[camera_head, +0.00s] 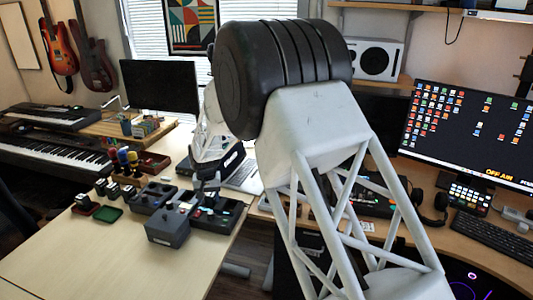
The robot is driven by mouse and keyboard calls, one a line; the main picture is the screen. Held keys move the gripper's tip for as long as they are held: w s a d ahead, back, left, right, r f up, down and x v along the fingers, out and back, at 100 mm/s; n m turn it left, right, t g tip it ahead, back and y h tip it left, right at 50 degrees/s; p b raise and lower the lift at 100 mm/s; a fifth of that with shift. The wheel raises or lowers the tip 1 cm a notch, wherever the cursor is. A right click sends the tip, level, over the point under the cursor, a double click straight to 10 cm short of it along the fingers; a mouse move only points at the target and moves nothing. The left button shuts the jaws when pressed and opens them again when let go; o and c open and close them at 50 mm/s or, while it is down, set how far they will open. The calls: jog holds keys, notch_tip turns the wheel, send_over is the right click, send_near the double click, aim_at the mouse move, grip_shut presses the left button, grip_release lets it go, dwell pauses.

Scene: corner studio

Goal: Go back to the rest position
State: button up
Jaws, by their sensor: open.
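My gripper (205,184) shows small and dark beyond my white arm, over the right part of the pale table (75,262). Its fingers are apart, and I see nothing held between them. They appear just above or in front of the black devices on the table; the exact gap is hard to tell. My large black joint and white lattice link fill the middle of the view and hide part of the wrist and the desk behind.
A dark grey box (167,228) stands near the table's right edge, with black devices (150,198) behind it. A curved desk with a monitor (465,135) is at right. The table's front is clear.

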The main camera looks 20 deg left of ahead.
jog(key=s+d+r+m, duration=0.1)
jog(key=d+r, duration=0.5)
jog(key=d, duration=0.3)
jog(key=s+d+r, duration=0.1)
jog(key=d+r, duration=0.5)
jog(key=d, duration=0.4)
jog(key=s+d+r+m, duration=0.1)
jog(key=d+r, duration=0.6)
jog(key=d, duration=0.2)
jog(key=s+d+r+m+t, duration=0.1)
jog(key=s+d+r, duration=0.2)
jog(key=s+d, duration=0.35)
jog(key=s+d+r+t, duration=0.1)
jog(key=s+d+r, duration=0.25)
jog(key=d, duration=0.65)
jog(key=s+d+m, duration=0.1)
jog(key=s+d, duration=0.8)
jog(key=s, duration=0.3)
jog(key=s+d+f+m, duration=0.1)
jog(key=s+d, duration=0.8)
jog(key=s, duration=0.4)
jog(key=shift+s+t, duration=0.3)
